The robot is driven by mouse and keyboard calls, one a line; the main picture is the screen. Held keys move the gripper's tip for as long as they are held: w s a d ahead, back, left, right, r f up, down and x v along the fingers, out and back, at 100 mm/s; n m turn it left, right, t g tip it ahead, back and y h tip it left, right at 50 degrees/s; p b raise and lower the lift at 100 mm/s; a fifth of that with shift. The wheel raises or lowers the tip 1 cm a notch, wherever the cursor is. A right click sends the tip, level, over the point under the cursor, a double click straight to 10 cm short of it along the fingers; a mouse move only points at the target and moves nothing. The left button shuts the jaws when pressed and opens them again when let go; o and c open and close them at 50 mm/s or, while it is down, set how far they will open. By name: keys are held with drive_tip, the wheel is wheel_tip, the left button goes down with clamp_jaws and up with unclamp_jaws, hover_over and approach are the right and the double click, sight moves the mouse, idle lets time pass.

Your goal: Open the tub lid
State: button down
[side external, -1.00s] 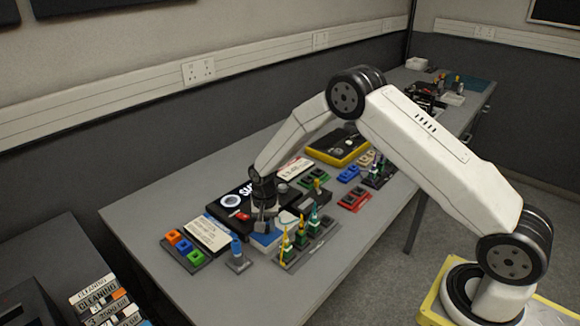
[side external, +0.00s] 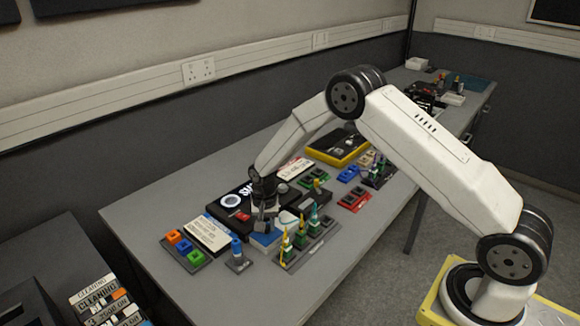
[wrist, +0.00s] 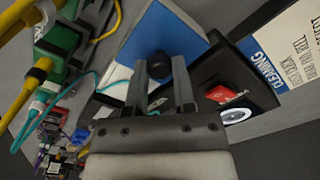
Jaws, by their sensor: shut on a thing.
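The tub shows as a blue-sided shape with pale parts (side external: 265,241) near the front edge of the bench, under my gripper (side external: 264,224). In the wrist view a blue face (wrist: 170,35) with a white edge lies beyond my fingers. A dark round knob (wrist: 159,64) sits between the fingertips of my gripper (wrist: 160,75), which is shut on it. My gripper points down and hides much of the tub in the side view. I cannot tell from these views whether the lid is apart from the tub.
A rack with green and yellow connectors (side external: 300,243) stands close on the right. A small blue-topped post (side external: 237,252) is in front. A black box with a red switch (wrist: 222,93) lies behind the tub. A card (side external: 208,234) and coloured blocks (side external: 183,246) lie left.

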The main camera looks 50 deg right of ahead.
drive_tip(key=shift+d, duration=0.1)
drive_tip(key=d, duration=0.6)
drive_tip(key=shift+d, duration=0.35)
drive_tip(key=shift+c, duration=2.2)
unclamp_jaws()
drive_tip(key=shift+r, duration=0.15)
wheel_tip(320, 180, up, 8)
drive_tip(key=shift+f, duration=0.2)
